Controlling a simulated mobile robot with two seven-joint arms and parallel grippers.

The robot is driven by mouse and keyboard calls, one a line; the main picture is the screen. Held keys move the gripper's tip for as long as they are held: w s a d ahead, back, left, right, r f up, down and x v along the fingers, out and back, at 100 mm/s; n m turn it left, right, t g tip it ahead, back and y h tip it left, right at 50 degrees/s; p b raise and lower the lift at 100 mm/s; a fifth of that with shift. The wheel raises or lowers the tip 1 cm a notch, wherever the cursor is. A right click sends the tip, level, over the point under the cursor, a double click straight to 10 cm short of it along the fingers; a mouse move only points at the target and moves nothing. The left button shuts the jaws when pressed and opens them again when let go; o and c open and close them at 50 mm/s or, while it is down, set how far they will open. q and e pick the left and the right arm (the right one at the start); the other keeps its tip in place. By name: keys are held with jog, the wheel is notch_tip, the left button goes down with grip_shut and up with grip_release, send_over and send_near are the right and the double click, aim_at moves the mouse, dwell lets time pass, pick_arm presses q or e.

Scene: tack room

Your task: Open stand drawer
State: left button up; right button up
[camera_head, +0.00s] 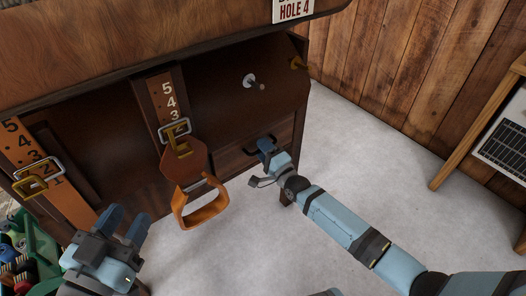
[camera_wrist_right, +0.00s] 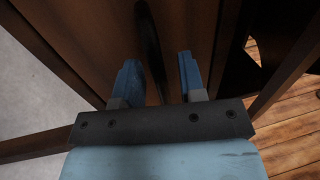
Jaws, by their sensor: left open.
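The wooden stand has a drawer (camera_head: 232,160) low on its right side, with a dark handle (camera_head: 250,151). The drawer front looks flush with the stand. My right gripper (camera_head: 264,147) is at the handle. In the right wrist view the fingers (camera_wrist_right: 160,80) are apart, pointing at the brown wood. The dark bar-shaped handle (camera_wrist_right: 151,40) runs up between them, nearer the left finger; contact cannot be told. My left gripper (camera_head: 126,221) is open and empty, low in front of the stand and away from the drawer.
Leather straps with numbers and brass buckles (camera_head: 165,98) hang on the stand; an orange stirrup-like loop (camera_head: 201,203) hangs left of the drawer. A crate of colourful items (camera_head: 28,242) is at lower left. A wooden table (camera_head: 470,140) stands right. Grey floor (camera_head: 370,160) between is clear.

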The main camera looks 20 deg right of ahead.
pick_arm(q)
jog(key=shift+r, duration=0.15)
pick_arm(e)
jog(key=shift+w, duration=0.1)
grip_shut()
pick_arm(q)
notch_tip(320, 180, up, 9)
jog(key=s+n+t+p, duration=0.2)
jog(key=n+p, duration=0.2)
jog(key=p, duration=0.7)
jog(key=shift+s+d+p, duration=0.35)
jog(key=shift+p, duration=0.05)
pick_arm(e)
jog(key=r+v, duration=0.2)
jog(key=v, duration=1.1)
jog(key=s+r+v, duration=0.1)
jog(key=r+v, duration=0.2)
jog(key=v, duration=1)
jog(key=shift+s+d, duration=0.2)
jog(key=shift+s, duration=0.1)
pick_arm(q)
jog(key=shift+r, duration=0.1)
pick_arm(e)
jog(key=shift+r, duration=0.1)
